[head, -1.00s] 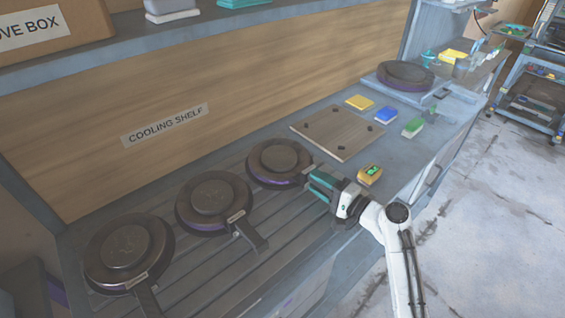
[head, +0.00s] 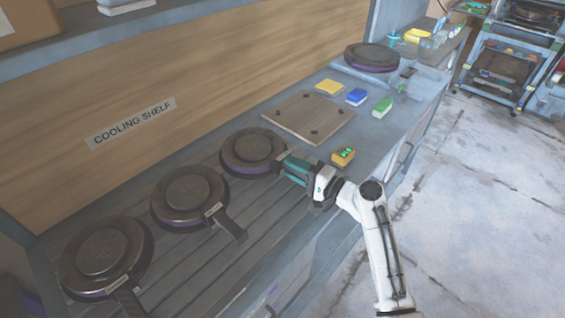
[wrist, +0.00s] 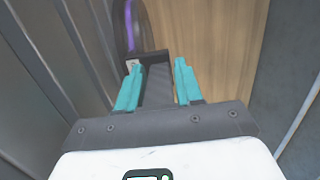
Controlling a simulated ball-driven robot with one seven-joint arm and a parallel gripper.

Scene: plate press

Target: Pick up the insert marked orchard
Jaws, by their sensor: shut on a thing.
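Three dark round inserts with handles are in a row on the slatted cooling shelf in the head view: a near one (head: 104,252), a middle one (head: 190,192) and a far one (head: 255,150). My gripper (head: 287,163) is at the far insert's handle side. In the wrist view its teal fingers (wrist: 157,82) are shut on a dark handle (wrist: 156,84), with the purple-edged insert (wrist: 123,26) beyond it. The fingers and hand hide most of this handle in the head view. The marking on each insert is too small to read.
A brown board with dark pegs (head: 308,117) lies right of the far insert. An orange device (head: 343,156) sits near my gripper. A plate press (head: 372,56) stands at the back.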

